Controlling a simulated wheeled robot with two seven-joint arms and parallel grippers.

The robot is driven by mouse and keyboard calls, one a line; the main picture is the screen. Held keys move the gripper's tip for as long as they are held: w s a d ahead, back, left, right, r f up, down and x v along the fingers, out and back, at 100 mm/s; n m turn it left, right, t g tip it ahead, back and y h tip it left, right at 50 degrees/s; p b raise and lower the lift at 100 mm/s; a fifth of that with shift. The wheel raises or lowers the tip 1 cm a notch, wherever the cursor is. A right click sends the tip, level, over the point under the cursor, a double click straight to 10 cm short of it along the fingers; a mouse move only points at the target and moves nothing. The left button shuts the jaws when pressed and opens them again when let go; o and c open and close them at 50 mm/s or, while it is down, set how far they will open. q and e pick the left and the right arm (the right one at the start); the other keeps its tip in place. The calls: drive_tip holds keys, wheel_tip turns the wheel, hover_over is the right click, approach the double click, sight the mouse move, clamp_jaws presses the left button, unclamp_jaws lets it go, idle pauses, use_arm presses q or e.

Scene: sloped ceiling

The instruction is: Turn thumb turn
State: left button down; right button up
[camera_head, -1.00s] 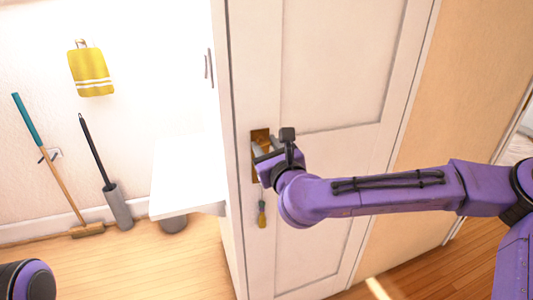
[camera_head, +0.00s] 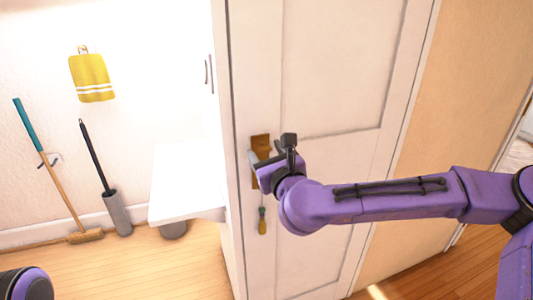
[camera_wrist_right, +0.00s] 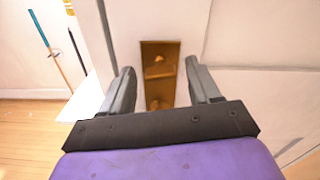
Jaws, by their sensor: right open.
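A tall brass plate (camera_head: 261,142) is on the white door, near its left edge. In the right wrist view the brass plate (camera_wrist_right: 173,85) stands upright, with a small raised thumb turn (camera_wrist_right: 159,71) on its upper part and another brass bump lower down. My right gripper (camera_wrist_right: 160,67) is open and empty, one finger on each side of the plate. In the head view my right gripper (camera_head: 262,158) is at the lower part of the plate and hides some of it. I cannot tell whether the fingers touch the door. My left gripper is out of view.
A small yellow-handled item (camera_head: 262,222) hangs on the door (camera_head: 320,70) below the plate. At left are a white shelf or table (camera_head: 185,185), a broom (camera_head: 62,190), a grey brush holder (camera_head: 117,212) and a yellow cloth (camera_head: 92,78). Wooden floor shows between them.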

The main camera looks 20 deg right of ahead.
drive_tip(key=s+b, duration=0.6)
drive_tip(key=s, duration=0.4)
drive_tip(key=shift+s+d+b, duration=0.15)
drive_tip(key=shift+s+b, duration=0.05)
drive_tip(key=shift+b, duration=0.15)
wheel_tip(320, 180, down, 28)
drive_tip(key=a+n+g+p, duration=0.2)
drive_tip(key=n+g+p, duration=0.35)
drive_tip(key=n, duration=1.15)
drive_tip(key=s+d+f+n+g+h, duration=0.1)
drive_tip(key=s+d+f+n+g, duration=0.4)
drive_tip(key=s+f, duration=0.6)
drive_tip(key=s+d+f+n+g+h+p, duration=0.1)
drive_tip(key=s+d+f+n+g, duration=0.1)
drive_tip(key=s+d, duration=0.3)
drive_tip(key=s+d+f+n+g+h+p, duration=0.2)
drive_tip(key=s+d+f, duration=0.3)
drive_tip(key=s, duration=0.5)
drive_tip(key=shift+f+n, duration=0.3)
drive_tip(key=shift+n, duration=0.1)
